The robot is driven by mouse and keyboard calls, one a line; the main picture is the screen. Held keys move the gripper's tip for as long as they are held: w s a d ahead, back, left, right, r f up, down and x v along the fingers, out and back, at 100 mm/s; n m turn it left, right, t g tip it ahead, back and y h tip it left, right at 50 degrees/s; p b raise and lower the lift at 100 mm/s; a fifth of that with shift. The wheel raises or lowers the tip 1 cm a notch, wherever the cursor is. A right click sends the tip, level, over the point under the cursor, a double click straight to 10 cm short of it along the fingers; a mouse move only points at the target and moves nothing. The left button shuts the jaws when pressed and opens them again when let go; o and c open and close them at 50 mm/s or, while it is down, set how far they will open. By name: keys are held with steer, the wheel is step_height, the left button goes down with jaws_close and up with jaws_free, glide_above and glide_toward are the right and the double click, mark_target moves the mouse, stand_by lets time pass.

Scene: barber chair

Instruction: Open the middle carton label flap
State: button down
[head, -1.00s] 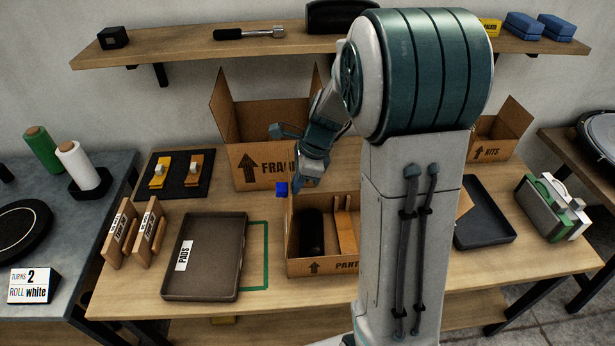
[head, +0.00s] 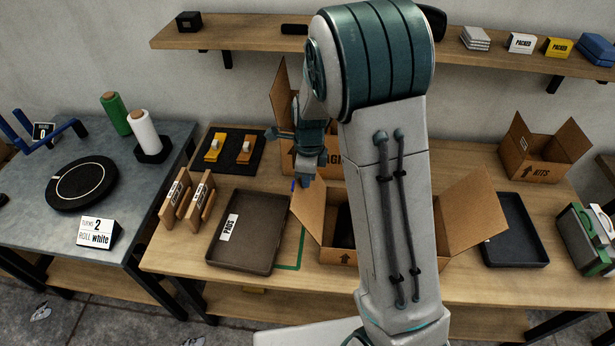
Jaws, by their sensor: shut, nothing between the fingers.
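The middle carton (head: 334,257) is an open brown box on the wooden table, partly hidden behind my arm. Its left flap (head: 309,215) leans outward to the left, and its right flap (head: 472,212) spreads wide to the right. A dark item shows inside. A small blue patch (head: 293,186) shows by the upper left corner of the left flap; I cannot tell what it belongs to. My gripper (head: 306,182) points down at that flap's upper edge, shut and empty. I cannot tell if it touches the flap.
A carton (head: 281,95) with its flap up stands behind my gripper, and a KITS carton (head: 545,165) at the right. A PADS tray (head: 248,258) lies left of the middle carton, a dark tray (head: 516,245) right. A shelf (head: 250,38) runs above.

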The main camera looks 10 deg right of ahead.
steer(key=shift+a+f, duration=0.1)
steer(key=shift+a, duration=0.2)
steer(key=shift+d, duration=0.1)
stand_by(0.3)
steer(key=shift+s+d+f, duration=0.1)
steer(key=shift+d+f, duration=0.15)
steer(key=shift+d, duration=0.4)
steer(key=shift+d+r, duration=0.2)
steer(key=shift+d, duration=0.05)
step_height(320, 180, up, 11)
steer(key=shift+s+d+r+b, duration=0.2)
steer(key=shift+d+b, duration=0.05)
steer(key=shift+b, duration=0.05)
steer(key=s+d+r+n+t, duration=0.1)
steer(key=s+d+r+n, duration=0.1)
steer(key=s+n, duration=0.8)
steer(key=s+d+r+n+t, duration=0.2)
steer(key=s+r+n, duration=0.1)
steer(key=s+n, duration=0.8)
steer(key=shift+s+d+r+t+h, duration=0.15)
steer(key=shift+d+r+t+h, duration=0.15)
steer(key=shift+r, duration=0.1)
